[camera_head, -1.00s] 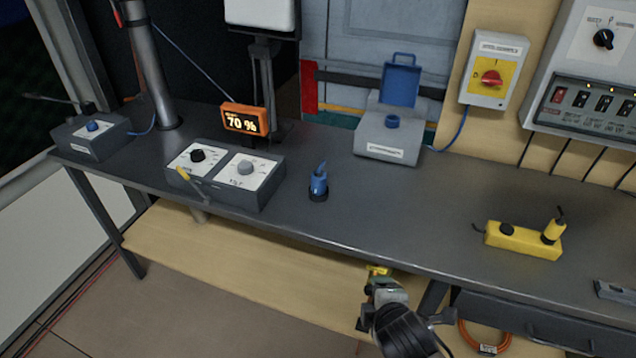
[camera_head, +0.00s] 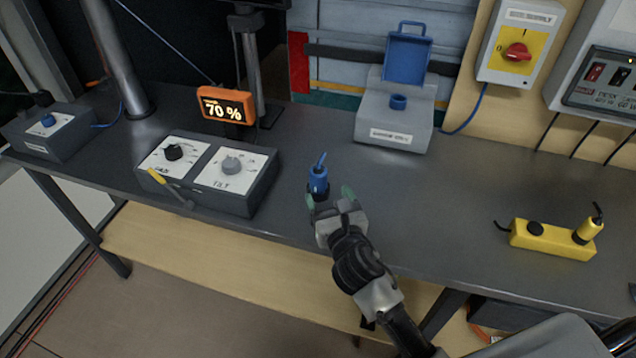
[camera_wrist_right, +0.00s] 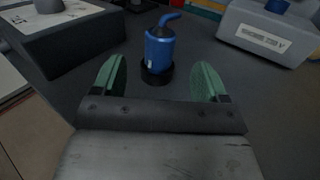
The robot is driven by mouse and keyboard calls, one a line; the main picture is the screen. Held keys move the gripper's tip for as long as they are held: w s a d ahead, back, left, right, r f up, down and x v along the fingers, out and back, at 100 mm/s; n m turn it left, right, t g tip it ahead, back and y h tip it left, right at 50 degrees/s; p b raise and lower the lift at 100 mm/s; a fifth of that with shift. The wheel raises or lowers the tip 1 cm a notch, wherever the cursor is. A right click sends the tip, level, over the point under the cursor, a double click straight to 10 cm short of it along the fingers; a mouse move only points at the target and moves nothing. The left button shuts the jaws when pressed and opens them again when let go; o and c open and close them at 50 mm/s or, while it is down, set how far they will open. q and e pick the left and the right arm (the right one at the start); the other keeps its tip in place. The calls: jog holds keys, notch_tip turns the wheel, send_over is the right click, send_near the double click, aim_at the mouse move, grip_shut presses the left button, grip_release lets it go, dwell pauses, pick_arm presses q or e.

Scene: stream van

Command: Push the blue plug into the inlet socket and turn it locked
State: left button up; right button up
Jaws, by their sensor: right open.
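The blue plug (camera_head: 318,181) stands upright on the grey bench in a dark round base, its cable end pointing up. It also shows in the right wrist view (camera_wrist_right: 160,50), just beyond and between the fingertips. My right gripper (camera_head: 330,197) is open and empty, its green fingers (camera_wrist_right: 160,80) spread at the near side of the plug. I cannot tell whether a finger touches it. The inlet socket (camera_head: 398,102) is a blue round fitting on a grey box (camera_head: 392,132), with its blue hinged lid (camera_head: 408,55) raised. My left gripper is not in view.
A grey control box with two dials (camera_head: 232,162) and a yellow-handled lever stands left of the plug. An orange 70 % display (camera_head: 224,106) is behind it. A yellow connector block (camera_head: 552,240) lies at right. The bench between plug and socket box is clear.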

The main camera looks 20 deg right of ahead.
aim_at(321, 184)
jog(key=shift+w+f, duration=0.25)
jog(key=shift+f, duration=0.5)
jog(key=w, duration=0.3)
jog(key=shift+w+r, duration=0.1)
jog(key=shift+r, duration=0.1)
jog(key=w, duration=0.3)
jog(key=shift+w, duration=0.5)
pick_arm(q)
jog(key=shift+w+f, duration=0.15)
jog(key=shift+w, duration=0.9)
pick_arm(e)
jog(key=c, duration=1.1)
